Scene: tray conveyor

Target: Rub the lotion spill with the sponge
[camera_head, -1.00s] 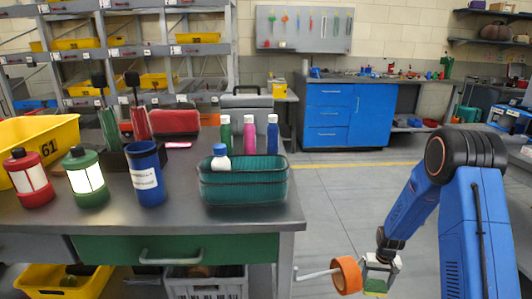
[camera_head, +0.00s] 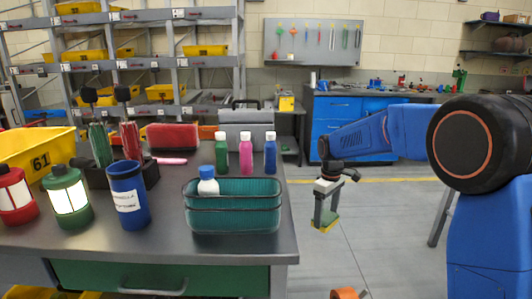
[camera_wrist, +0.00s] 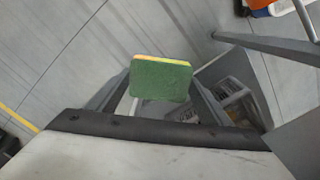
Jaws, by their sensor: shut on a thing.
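My gripper (camera_head: 325,222) hangs over the open floor to the right of the grey table. It is shut on the sponge (camera_head: 325,226), which is green on one face and yellow on the other. The sponge also shows in the wrist view (camera_wrist: 161,80), between the two fingers with its green face toward the camera. I cannot make out a lotion spill in any view.
An orange roll (camera_head: 347,294) is low in front.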

